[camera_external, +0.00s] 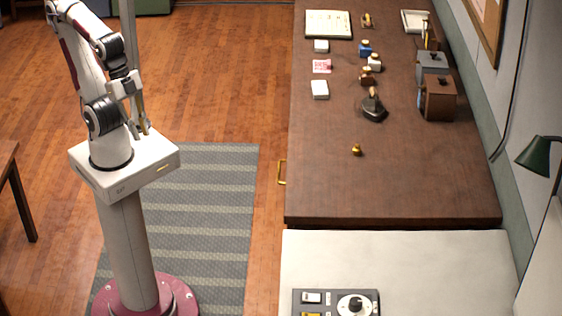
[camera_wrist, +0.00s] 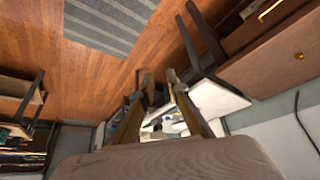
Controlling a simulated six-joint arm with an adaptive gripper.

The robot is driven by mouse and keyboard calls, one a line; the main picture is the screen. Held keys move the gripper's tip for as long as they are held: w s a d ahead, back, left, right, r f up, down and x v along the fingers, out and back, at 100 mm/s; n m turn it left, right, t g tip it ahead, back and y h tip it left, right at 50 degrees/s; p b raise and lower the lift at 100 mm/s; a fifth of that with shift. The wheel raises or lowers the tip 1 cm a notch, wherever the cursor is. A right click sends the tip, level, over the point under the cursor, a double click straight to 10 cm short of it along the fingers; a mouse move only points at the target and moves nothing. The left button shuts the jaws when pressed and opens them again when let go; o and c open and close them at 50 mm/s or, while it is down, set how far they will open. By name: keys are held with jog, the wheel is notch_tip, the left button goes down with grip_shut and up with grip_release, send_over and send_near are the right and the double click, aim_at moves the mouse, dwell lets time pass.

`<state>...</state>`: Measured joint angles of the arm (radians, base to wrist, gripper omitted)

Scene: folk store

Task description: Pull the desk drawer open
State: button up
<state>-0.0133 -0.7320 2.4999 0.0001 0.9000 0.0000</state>
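The brown wooden desk (camera_external: 330,185) runs along the right of the outside view. A brass handle (camera_external: 282,172) sticks out from its left side near the front corner; the drawer front below the top is hidden by the angle. My gripper (camera_external: 140,131) hangs above my white base at the left, well apart from the handle. In the wrist view my gripper (camera_wrist: 159,76) shows two fingers with a gap between the tips and nothing held. A brown panel (camera_wrist: 275,68) with a small brass piece (camera_wrist: 299,56) shows at upper right; I cannot tell if this is the handle.
Open floor and a striped rug (camera_external: 215,210) lie between my base and the desk.

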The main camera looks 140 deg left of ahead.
jog(key=w+a+f+n+g, duration=0.1)
jog(key=w+f+n, duration=0.2)
jog(key=w+f, duration=0.35)
jog(key=w+a+f+n+g+h, duration=0.1)
jog(key=w+a+f+n+g, duration=0.15)
jog(key=f, duration=0.65)
jog(key=w+f+n+g, duration=0.1)
jog(key=w+f+n, duration=0.2)
jog(key=w+f, duration=0.35)
jog(key=w+a+f+n+t+y, duration=0.1)
jog(key=a+f+n, duration=0.4)
jog(key=f, duration=0.4)
jog(key=w+a+f+n+y, duration=0.2)
jog(key=a+f+n, duration=0.3)
jog(key=f, duration=0.4)
jog(key=s+a+f+n+g+y, duration=0.1)
jog(key=s+a+f+n+y, duration=0.25)
jog(key=a, duration=0.45)
jog(key=s+a+f+n+y, duration=0.3)
jog(key=a+f+n, duration=0.1)
jog(key=a, duration=0.4)
jog(key=s+a+r+n+g+y, duration=0.1)
jog(key=a+r+n+y, duration=0.7)
jog(key=r, duration=0.5)
jog(key=shift+s+a+r, duration=0.15)
jog(key=shift+a+r, duration=0.15)
jog(key=shift+r, duration=0.1)
jog(key=shift+a, duration=0.15)
